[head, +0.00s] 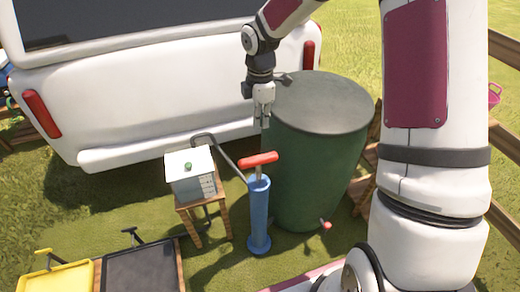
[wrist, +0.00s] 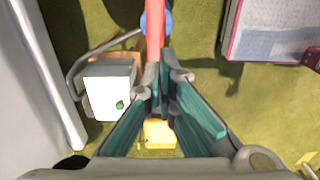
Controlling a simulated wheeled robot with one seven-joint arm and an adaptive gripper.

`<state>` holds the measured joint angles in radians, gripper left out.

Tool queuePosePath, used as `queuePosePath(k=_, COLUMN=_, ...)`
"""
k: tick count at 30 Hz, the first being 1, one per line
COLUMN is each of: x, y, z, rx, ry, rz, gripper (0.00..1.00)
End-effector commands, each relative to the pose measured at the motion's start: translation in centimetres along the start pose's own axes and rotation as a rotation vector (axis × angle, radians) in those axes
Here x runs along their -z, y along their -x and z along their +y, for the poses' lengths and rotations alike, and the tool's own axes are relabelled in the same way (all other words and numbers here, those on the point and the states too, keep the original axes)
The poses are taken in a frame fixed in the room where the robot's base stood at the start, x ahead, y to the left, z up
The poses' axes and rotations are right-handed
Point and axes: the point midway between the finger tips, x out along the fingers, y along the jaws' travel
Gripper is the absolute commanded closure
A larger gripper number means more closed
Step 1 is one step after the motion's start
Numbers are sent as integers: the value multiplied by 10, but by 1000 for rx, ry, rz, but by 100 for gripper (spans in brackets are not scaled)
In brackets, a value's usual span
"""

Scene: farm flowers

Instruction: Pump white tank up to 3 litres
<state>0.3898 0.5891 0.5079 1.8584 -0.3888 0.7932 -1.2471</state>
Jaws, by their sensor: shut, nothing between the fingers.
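The white tank (head: 188,178) is a small box with a green knob on top, standing on a wooden stool. Faint marks show on its side, but I cannot read a level. It also shows in the wrist view (wrist: 103,92). A blue hand pump (head: 259,215) stands upright beside it, with a red T-handle (head: 259,159) on a short visible rod. A grey hose (head: 228,158) runs between tank and pump. My gripper (head: 265,123) is shut and empty, pointing down above the handle and apart from it. In the wrist view the handle (wrist: 155,28) shows beyond the fingertips (wrist: 165,75).
A large green barrel (head: 305,175) with a red tap (head: 326,225) stands close right of the pump. A white vehicle (head: 170,95) is behind. Yellow (head: 62,277) and black (head: 140,268) trays lie front left.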

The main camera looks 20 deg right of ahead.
Motion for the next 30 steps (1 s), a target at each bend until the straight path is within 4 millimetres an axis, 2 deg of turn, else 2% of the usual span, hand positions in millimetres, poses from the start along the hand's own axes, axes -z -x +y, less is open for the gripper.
queuePosePath(k=5, x=0, y=-15, z=-1, rx=3, ry=2, rz=0, gripper=100)
queuePosePath(k=21, x=1, y=-114, z=-1, rx=4, ry=2, rz=0, gripper=100)
queuePosePath(k=25, x=0, y=-129, z=-1, rx=2, ry=1, rz=0, gripper=100)
queuePosePath(k=30, x=0, y=-138, z=0, rx=0, ry=0, rz=0, gripper=100)
